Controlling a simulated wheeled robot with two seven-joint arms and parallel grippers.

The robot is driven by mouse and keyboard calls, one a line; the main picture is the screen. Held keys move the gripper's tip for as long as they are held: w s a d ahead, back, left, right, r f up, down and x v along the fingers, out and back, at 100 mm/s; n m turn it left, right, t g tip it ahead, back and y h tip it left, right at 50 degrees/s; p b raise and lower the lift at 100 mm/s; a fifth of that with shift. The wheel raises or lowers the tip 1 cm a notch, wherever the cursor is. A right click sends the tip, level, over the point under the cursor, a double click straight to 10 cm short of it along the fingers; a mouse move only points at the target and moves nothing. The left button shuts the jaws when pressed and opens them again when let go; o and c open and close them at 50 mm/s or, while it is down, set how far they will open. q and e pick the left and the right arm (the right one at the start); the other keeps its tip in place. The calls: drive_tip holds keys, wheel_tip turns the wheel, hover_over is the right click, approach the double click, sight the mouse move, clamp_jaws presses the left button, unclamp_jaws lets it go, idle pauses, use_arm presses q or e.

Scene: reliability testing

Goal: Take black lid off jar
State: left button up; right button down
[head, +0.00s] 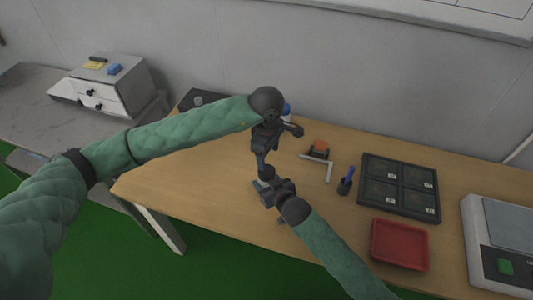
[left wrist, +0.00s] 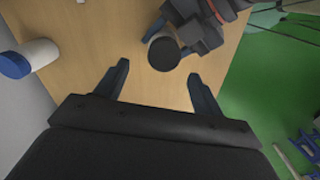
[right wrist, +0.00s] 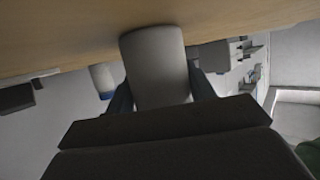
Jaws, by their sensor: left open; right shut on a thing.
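A round black lid (left wrist: 163,53) sits on a pale jar (right wrist: 158,68), which fills the middle of the right wrist view. My right gripper (head: 262,186) is shut on the jar's body, one finger on each side. The jar's base is close to the tabletop; I cannot tell whether it touches. My left gripper (head: 264,168) points down above the jar. In the left wrist view its open fingers stand on either side of the lid, with gaps and nothing gripped. In the head view the grippers mostly hide the jar and lid.
To the right are an orange-topped block (head: 320,147), a dark divided tray (head: 399,186), a red tray (head: 399,245) and a scale (head: 500,240).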

sight(266, 170)
use_arm(q)
drive_tip(key=m, duration=0.2)
drive_tip(key=shift+a+r+m, duration=0.1)
drive_tip(key=shift+r+m, duration=0.2)
drive_tip(key=shift+m, duration=0.1)
drive_tip(key=m, duration=0.3)
drive_tip(key=shift+s+a+m, duration=0.15)
drive_tip(key=shift+a+m, duration=0.05)
drive_tip(key=shift+m, duration=0.2)
drive_tip(key=shift+f, duration=4)
drive_tip(key=c, duration=1)
drive_tip(key=n, duration=1)
